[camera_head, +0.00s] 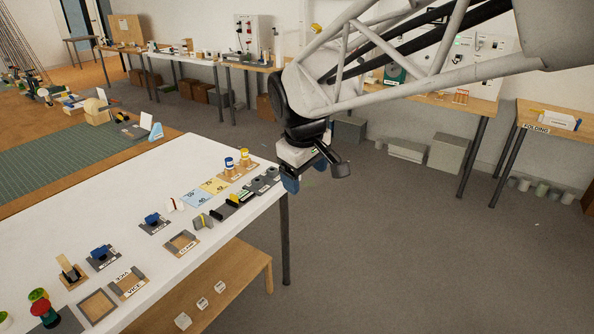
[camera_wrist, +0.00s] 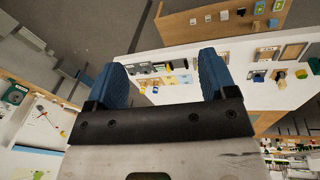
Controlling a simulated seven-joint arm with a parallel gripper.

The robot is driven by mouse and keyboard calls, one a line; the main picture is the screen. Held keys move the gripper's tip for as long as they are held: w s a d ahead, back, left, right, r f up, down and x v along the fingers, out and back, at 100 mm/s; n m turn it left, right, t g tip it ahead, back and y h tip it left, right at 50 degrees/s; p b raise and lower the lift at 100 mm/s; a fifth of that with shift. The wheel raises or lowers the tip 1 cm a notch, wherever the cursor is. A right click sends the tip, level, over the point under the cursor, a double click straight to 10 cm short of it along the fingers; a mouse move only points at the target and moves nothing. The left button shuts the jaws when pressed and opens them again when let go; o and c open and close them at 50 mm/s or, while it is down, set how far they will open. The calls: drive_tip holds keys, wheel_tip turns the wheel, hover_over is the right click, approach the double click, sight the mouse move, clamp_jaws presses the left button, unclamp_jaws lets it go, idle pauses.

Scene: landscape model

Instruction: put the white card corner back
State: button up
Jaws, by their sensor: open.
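My gripper (camera_head: 315,177) is open and empty, held in the air past the far right end of the long white table (camera_head: 110,205). In the wrist view its two blue fingers (camera_wrist: 164,76) are wide apart, with the table top and small items seen far beyond them. A small upright white piece (camera_head: 172,204) with a brownish edge stands on the table. Another white card (camera_head: 146,121) stands upright by a dark base, farther back at left. I cannot tell which of these is the white card corner. Both are well away from my gripper.
The table carries labelled trays, including a vice tray (camera_head: 129,283), blue clamps (camera_head: 103,254), blue and yellow cards (camera_head: 195,198) and a row of dark blocks (camera_head: 225,211). A green mat (camera_head: 60,160) lies behind. A wooden shelf (camera_head: 205,292) sits below. Grey floor (camera_head: 400,250) is open at right.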

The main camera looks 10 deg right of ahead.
drive_tip(key=s+d+f+m, duration=0.2)
drive_tip(key=s+m, duration=0.1)
drive_tip(key=s, duration=0.7)
drive_tip(key=s+d+f+m+y, duration=0.1)
drive_tip(key=s+d+f+m, duration=0.2)
drive_tip(key=s, duration=0.7)
drive_tip(key=shift+d+m, duration=0.35)
drive_tip(key=shift+m, duration=0.25)
